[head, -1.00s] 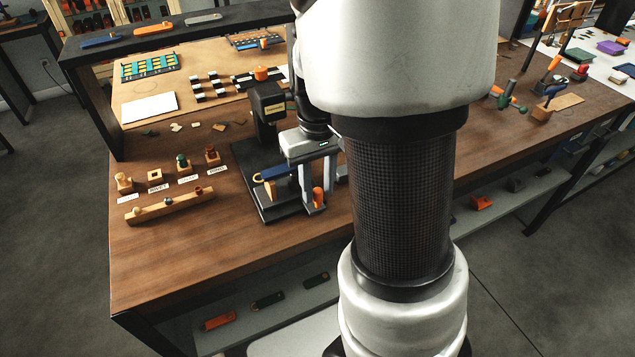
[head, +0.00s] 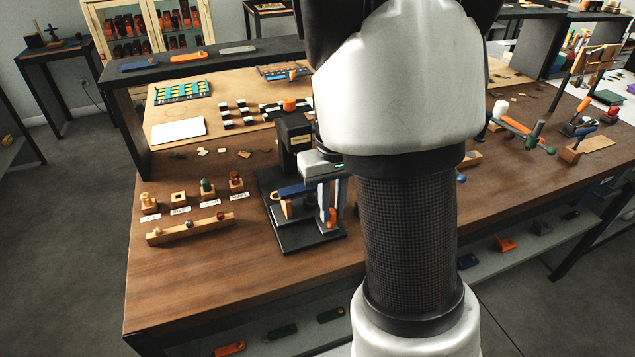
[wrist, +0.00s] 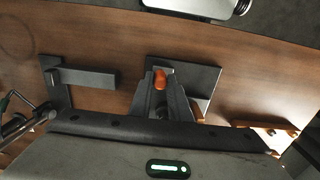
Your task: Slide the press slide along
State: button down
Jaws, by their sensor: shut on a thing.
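The black press (head: 293,133) stands on a dark base plate (head: 300,240) on the wooden bench. A blue bar (head: 292,190) shows at its front, with a tan piece below it. An orange knob (head: 333,214), apparently the grip of the press slide, is low at the right of the base. My gripper (head: 331,208) points down at the press, its two grey fingers shut around the orange knob. In the wrist view, the knob (wrist: 160,78) shows between the fingertips (wrist: 161,90). My gripper's body hides much of the press there, so the slide's track is not clear.
Small wooden pieces with labels and a wooden rail (head: 190,229) lie left of the press. A white sheet (head: 178,130) and a checkered strip (head: 240,112) lie behind. Right of my arm are orange and green tools (head: 520,132). The bench front left is clear.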

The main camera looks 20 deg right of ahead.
jog(key=shift+w+r+p, duration=0.15)
jog(key=shift+w+p, duration=0.4)
jog(key=shift+w, duration=4.1)
jog(key=c, duration=1.6)
grip_release()
jog(key=shift+s, duration=0.1)
jog(key=shift+o, duration=0.2)
notch_tip(320, 180, up, 18)
jog(key=p, duration=0.2)
jog(key=shift+f, duration=0.25)
